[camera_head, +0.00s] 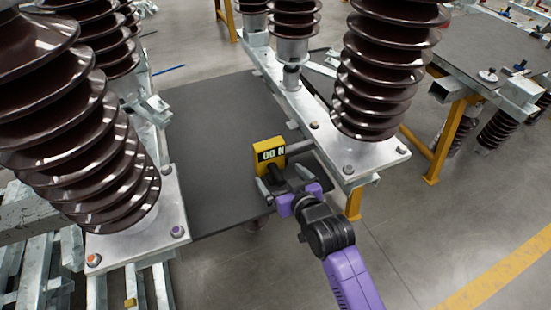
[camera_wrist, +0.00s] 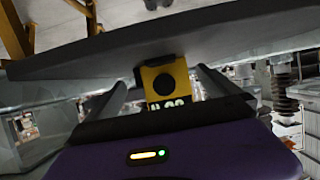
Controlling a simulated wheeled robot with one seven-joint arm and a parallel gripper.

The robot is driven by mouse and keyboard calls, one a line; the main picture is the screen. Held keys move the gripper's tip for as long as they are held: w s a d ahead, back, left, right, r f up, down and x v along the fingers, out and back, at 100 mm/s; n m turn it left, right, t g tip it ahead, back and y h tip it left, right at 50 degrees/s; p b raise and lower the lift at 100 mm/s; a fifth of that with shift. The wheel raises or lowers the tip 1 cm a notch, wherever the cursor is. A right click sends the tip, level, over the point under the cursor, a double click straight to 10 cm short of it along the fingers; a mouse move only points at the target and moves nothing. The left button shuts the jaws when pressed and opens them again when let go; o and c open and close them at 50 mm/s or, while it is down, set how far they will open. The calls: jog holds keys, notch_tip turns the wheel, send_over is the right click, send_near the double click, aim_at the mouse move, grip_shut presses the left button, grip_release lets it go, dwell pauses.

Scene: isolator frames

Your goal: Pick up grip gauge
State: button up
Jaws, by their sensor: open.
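The grip gauge (camera_head: 268,153) is a yellow block with a dark display that reads "00 N". It stands at the near right part of the dark grey tabletop (camera_head: 215,120), close to the front edge. My gripper (camera_head: 282,180) is right in front of it, its fingers apart. In the wrist view the gauge (camera_wrist: 165,78) shows between the two dark fingers of my gripper (camera_wrist: 162,82), with a visible gap to each finger. Its lower part is hidden behind the dark body of my gripper in that view.
A ribbed brown insulator (camera_head: 385,70) on a metal beam (camera_head: 350,160) stands close to the right of my gripper. Another large insulator (camera_head: 95,140) on a metal plate (camera_head: 140,225) stands at the left. A second workbench (camera_head: 490,45) is at the far right. The middle of the tabletop is clear.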

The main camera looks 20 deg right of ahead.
aim_at(274, 161)
jog(key=shift+x, duration=2.3)
jog(key=shift+w+r, duration=0.15)
jog(key=shift+r, duration=0.1)
jog(key=c, duration=1.8)
jog(key=shift+o, duration=0.2)
jog(key=shift+r, duration=0.15)
jog(key=shift+r+p, duration=1.05)
jog(key=shift+r, duration=0.15)
